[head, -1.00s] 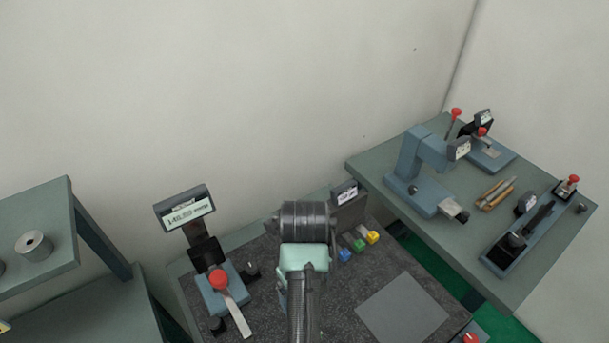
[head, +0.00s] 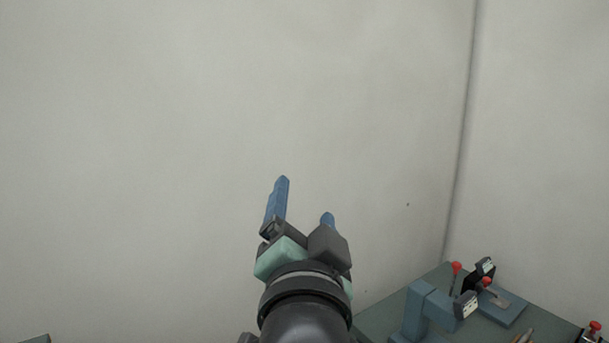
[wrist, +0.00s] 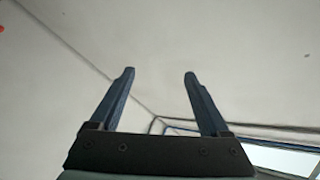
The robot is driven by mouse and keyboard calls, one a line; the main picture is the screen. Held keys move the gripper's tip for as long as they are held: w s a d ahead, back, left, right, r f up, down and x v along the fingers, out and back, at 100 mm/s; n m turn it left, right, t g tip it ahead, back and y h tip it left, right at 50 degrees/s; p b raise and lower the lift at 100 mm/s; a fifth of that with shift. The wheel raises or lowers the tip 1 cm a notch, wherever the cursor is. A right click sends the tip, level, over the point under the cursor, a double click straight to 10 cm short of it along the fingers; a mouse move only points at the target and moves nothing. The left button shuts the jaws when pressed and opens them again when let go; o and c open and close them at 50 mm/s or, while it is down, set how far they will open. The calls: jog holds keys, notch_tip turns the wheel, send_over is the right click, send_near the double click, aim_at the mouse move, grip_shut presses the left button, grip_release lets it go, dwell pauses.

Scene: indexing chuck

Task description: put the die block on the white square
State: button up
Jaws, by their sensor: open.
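My gripper (head: 305,200) is raised in front of the bare wall in the head view, its two blue fingers pointing up. In the wrist view my gripper (wrist: 160,75) is open, with nothing between its fingers. The die block and the white square are not identifiable in either current view. The near work surface is out of the head view now.
At the lower right of the head view is a green-grey table (head: 377,318) with a blue press-like machine (head: 418,308) and a smaller red-knobbed device (head: 500,305). A wall corner stands behind it. The space around my gripper is clear.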

jog(key=s+r+n+t, duration=0.8)
jog(key=s+r, duration=0.6)
jog(key=r, duration=0.3)
jog(key=shift+s+n, duration=0.25)
jog(key=shift+n, duration=0.05)
notch_tip(320, 180, down, 2)
jog(key=shift+a+f+b, duration=0.1)
jog(key=shift+b, duration=1.05)
